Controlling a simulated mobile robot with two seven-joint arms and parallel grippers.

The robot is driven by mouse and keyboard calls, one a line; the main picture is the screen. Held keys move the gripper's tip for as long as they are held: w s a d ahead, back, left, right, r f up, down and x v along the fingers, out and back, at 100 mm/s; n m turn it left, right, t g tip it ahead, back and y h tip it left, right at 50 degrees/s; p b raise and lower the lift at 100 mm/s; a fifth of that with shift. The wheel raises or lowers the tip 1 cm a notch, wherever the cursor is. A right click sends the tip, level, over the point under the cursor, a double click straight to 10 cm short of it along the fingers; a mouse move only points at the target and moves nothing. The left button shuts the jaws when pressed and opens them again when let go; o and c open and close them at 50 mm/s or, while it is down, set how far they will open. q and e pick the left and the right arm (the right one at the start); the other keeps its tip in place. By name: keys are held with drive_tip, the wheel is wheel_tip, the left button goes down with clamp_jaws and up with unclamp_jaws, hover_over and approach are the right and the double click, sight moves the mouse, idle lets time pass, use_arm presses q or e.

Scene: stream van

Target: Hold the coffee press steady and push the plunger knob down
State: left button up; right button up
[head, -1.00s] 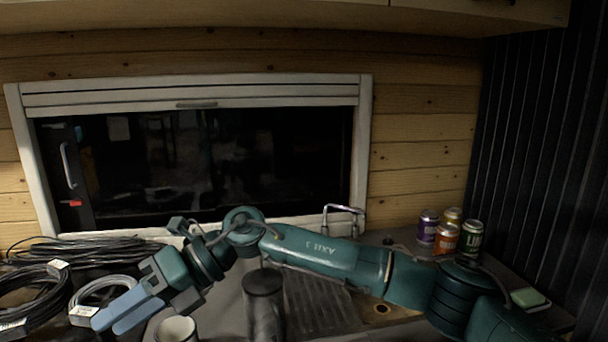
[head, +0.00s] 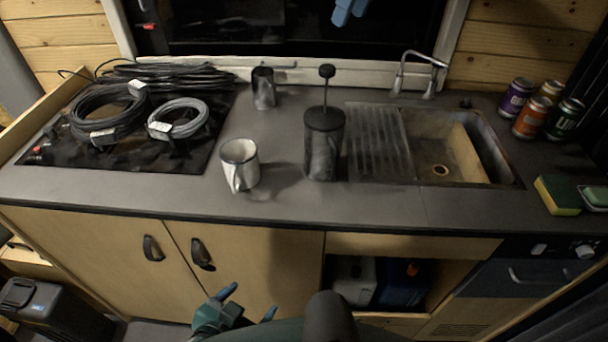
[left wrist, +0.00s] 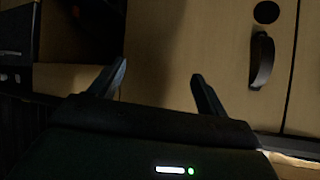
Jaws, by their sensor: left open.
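The dark coffee press (head: 322,155) stands upright on the counter, left of the sink's ribbed drainer. Its plunger knob (head: 327,71) sits high on a bare rod above the lid. My left gripper (head: 249,303) is low in front of the cupboard doors, below the counter edge and apart from the press. It is open and empty; in the left wrist view its fingers (left wrist: 160,75) are spread before a cabinet front.
A pale mug (head: 240,166) stands left of the press, and a dark mug (head: 264,88) behind it. Coiled cables (head: 108,115) lie at left. The sink (head: 470,150), tap (head: 418,70), several cans (head: 530,120) and a sponge (head: 557,195) are at right. The counter edge (head: 280,221) runs across the front.

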use_arm(q)
drive_tip(key=o, duration=0.4)
drive_tip(key=w+d+r+m+h, duration=0.1)
drive_tip(key=w+d+r+m, duration=0.1)
drive_tip(key=d+m, duration=0.1)
drive_tip(key=w+d+r+m+h, duration=0.1)
drive_tip(key=w+d+r+m, duration=0.1)
drive_tip(key=m, duration=0.4)
drive_tip(key=w+d+r+m+h, duration=0.1)
drive_tip(key=w+d+r+m, duration=0.1)
drive_tip(key=d+r+m, duration=0.2)
drive_tip(key=shift+w+t, duration=0.1)
drive_tip(key=shift+t, duration=0.3)
drive_tip(key=w+d+r+m+h, duration=0.3)
drive_tip(key=d+r+m, duration=0.5)
drive_tip(key=m, duration=0.8)
drive_tip(key=m+t+y, duration=0.5)
drive_tip(key=t, duration=0.1)
approach(317, 158)
drive_tip(key=shift+w+d, duration=0.1)
drive_tip(key=x, duration=1.2)
drive_tip(key=shift+w, duration=0.25)
